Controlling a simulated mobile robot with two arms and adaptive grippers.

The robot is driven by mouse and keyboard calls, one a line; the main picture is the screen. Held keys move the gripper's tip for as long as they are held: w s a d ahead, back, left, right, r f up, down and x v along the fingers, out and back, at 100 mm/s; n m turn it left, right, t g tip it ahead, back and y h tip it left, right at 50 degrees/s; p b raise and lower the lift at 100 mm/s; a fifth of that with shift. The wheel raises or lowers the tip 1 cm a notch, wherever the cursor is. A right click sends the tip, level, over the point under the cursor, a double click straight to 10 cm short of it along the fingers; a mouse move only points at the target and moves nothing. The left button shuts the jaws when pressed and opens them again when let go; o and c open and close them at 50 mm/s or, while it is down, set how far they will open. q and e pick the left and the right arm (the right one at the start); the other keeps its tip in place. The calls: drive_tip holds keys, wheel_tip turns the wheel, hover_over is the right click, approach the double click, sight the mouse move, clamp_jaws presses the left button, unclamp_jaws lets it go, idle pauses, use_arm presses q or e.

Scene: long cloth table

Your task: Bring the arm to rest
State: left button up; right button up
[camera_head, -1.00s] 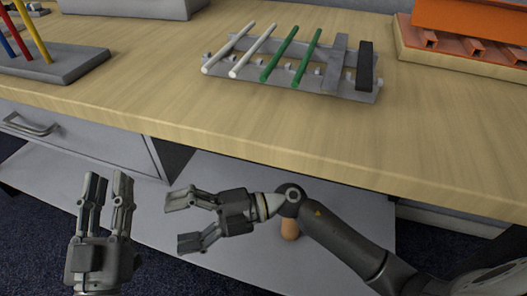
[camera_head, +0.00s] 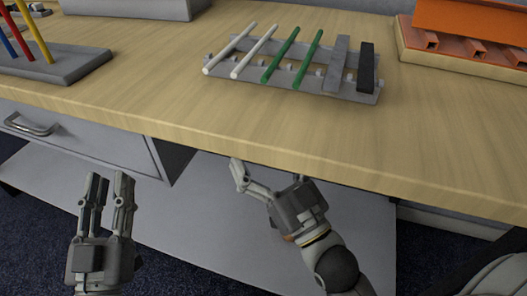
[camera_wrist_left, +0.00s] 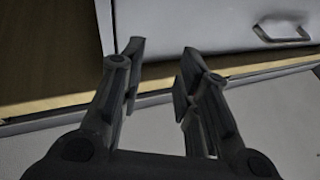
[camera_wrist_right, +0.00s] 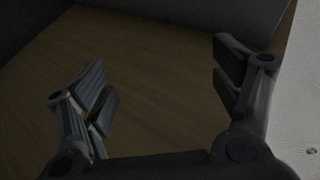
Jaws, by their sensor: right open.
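My left gripper (camera_head: 108,182) is at the lower left of the head view, pointing up in the picture, in front of the workbench. Its fingers stand apart with nothing between them, as the left wrist view (camera_wrist_left: 160,62) also shows. My right gripper (camera_head: 270,176) is by the front edge of the wooden tabletop (camera_head: 240,140), and the edge appears to hide part of its fingers. In the right wrist view (camera_wrist_right: 160,75) its fingers are wide apart and empty, with a brown surface beyond them.
A grey rack (camera_head: 308,78) with white and green rods and two bars lies on the tabletop. A drawer (camera_head: 90,140) and a grey lower shelf (camera_head: 190,215) are below.

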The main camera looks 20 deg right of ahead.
drive_tip(key=shift+w+f, duration=0.1)
